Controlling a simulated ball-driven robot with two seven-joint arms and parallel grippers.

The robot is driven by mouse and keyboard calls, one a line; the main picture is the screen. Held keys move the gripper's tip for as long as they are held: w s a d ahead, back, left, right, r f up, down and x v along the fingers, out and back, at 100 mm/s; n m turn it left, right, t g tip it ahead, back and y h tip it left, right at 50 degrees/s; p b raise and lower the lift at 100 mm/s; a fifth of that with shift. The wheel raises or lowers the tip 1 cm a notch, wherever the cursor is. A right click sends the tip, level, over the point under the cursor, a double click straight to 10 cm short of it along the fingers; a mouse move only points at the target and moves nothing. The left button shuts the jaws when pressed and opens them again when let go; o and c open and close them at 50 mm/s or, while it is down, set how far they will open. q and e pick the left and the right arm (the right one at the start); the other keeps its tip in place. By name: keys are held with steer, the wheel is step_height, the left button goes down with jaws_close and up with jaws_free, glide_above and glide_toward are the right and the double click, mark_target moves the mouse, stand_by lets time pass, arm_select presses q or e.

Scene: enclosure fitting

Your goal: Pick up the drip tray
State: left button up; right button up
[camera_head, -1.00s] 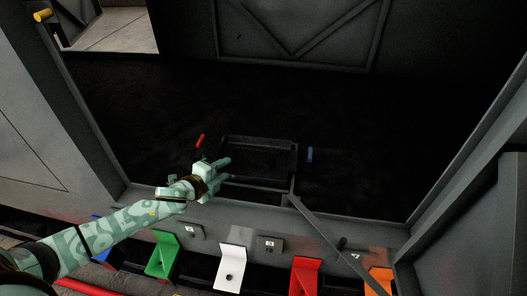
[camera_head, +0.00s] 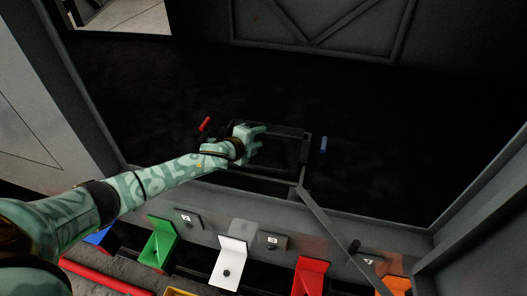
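A dark, box-like frame (camera_head: 300,152), which looks like the drip tray, lies on the black floor of the enclosure near the middle of the view. It is black on black, so its outline is hard to make out. My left gripper (camera_head: 262,139) reaches in from the left and is over the left part of this tray. Its two pale green fingers point right and stand apart, with nothing seen between them. I cannot tell whether they touch the tray. The gripper and wrist hide part of the tray's left side. My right gripper is not in view.
A red piece (camera_head: 204,125) lies left of the tray and a blue piece (camera_head: 323,145) right of it. A grey bar (camera_head: 330,225) slants across the front sill. Green (camera_head: 159,243), white (camera_head: 229,262) and red (camera_head: 310,275) brackets line the front. The enclosure floor behind is clear.

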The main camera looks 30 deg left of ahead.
arm_select(q)
steer(key=shift+w+d+f+b, duration=0.1)
steer(key=shift+w+f+b, duration=0.1)
steer(key=shift+w+f, duration=0.3)
steer(key=shift+w+d+f+b, duration=0.15)
steer(key=shift+w+f, duration=0.1)
steer(key=shift+w, duration=0.3)
steer(key=shift+a+r, duration=0.1)
steer(key=shift+r, duration=0.2)
steer(key=shift+c, duration=0.6)
jaws_close()
